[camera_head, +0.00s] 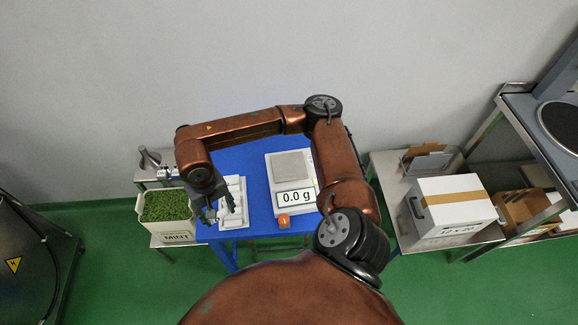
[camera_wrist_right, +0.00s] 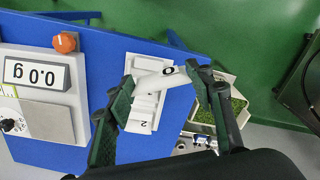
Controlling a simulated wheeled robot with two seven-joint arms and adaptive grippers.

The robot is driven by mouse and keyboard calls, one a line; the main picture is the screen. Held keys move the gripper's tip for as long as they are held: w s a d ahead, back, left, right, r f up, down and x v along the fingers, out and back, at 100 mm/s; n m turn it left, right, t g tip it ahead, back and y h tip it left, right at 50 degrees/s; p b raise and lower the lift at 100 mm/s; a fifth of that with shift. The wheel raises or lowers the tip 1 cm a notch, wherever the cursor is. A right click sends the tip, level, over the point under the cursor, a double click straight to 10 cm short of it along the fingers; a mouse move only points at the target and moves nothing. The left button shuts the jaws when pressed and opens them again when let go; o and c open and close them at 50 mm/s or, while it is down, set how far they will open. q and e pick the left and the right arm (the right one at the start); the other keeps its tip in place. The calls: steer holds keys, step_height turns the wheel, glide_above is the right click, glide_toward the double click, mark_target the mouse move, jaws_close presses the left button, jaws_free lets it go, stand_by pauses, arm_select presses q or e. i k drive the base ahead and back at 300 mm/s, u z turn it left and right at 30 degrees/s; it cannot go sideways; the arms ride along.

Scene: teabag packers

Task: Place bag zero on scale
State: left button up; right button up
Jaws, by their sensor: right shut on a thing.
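Bag zero (camera_wrist_right: 160,80) is a white packet marked 0, held between the fingertips of my right gripper (camera_wrist_right: 165,84) in the right wrist view. In the head view my right gripper (camera_head: 211,208) is over the left part of the blue table, at the white tray, and the bag is hard to make out there. The scale (camera_head: 290,165) stands right of the gripper, its plate empty and its display (camera_head: 295,197) reading 0.0 g. The scale also shows at the left of the wrist view (camera_wrist_right: 45,120). My left gripper is not in view.
A white tray (camera_wrist_right: 143,61) holds other white bags, one marked 2 (camera_wrist_right: 142,122). A bin of green mint (camera_head: 166,207) stands left of the blue table (camera_head: 255,210). An orange knob (camera_head: 283,220) is in front of the scale. A white box (camera_head: 450,205) stands at right.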

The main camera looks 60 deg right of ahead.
mark_target(289, 166)
steer(key=u, duration=1.95)
steer(key=k, duration=0.95)
steer(key=z, duration=1.95)
steer(key=i, duration=0.5)
steer(key=u, duration=0.05)
